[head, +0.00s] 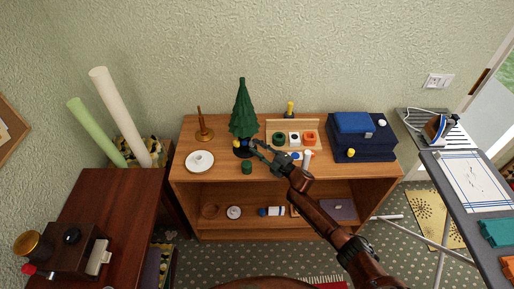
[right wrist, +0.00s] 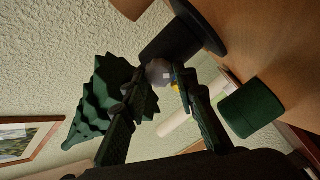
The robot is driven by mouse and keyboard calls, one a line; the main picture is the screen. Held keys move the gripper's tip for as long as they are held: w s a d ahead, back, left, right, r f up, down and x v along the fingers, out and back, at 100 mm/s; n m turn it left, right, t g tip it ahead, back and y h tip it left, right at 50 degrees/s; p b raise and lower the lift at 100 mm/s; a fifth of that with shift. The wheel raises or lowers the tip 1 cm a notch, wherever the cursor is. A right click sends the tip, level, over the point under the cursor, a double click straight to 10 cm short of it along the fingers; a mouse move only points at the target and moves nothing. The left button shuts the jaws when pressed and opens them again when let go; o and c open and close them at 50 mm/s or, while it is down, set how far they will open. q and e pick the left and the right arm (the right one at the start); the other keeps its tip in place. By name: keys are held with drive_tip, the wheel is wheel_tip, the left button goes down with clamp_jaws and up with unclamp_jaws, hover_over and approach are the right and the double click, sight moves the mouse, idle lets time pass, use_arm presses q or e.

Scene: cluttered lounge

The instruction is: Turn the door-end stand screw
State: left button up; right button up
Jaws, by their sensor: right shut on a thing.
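A small dark green tree (head: 243,105) stands upright in a black stand (head: 243,153) on the wooden sideboard. In the right wrist view the stand (right wrist: 172,42) shows sideways, with the tree (right wrist: 112,92) beyond my fingers. My right gripper (head: 254,147) reaches in from the lower right to the door-end side of the stand. In the right wrist view its fingers (right wrist: 163,84) are closed around a pale grey screw head (right wrist: 158,72) at the stand's side. A yellow piece (right wrist: 175,82) shows just beside that screw. The screw's shaft is hidden. My left gripper is out of view.
A green cylinder (head: 247,167) stands close to the stand, below my gripper. A white plate (head: 200,160) and a wooden spindle (head: 204,128) are left. A rack with cups (head: 294,138), a white cylinder (head: 307,157) and a blue case (head: 362,140) are right.

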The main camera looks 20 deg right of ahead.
drive_tip(key=shift+d, duration=0.1)
drive_tip(key=o, duration=1.2)
drive_tip(key=shift+c, duration=0.2)
drive_tip(key=v, duration=1.2)
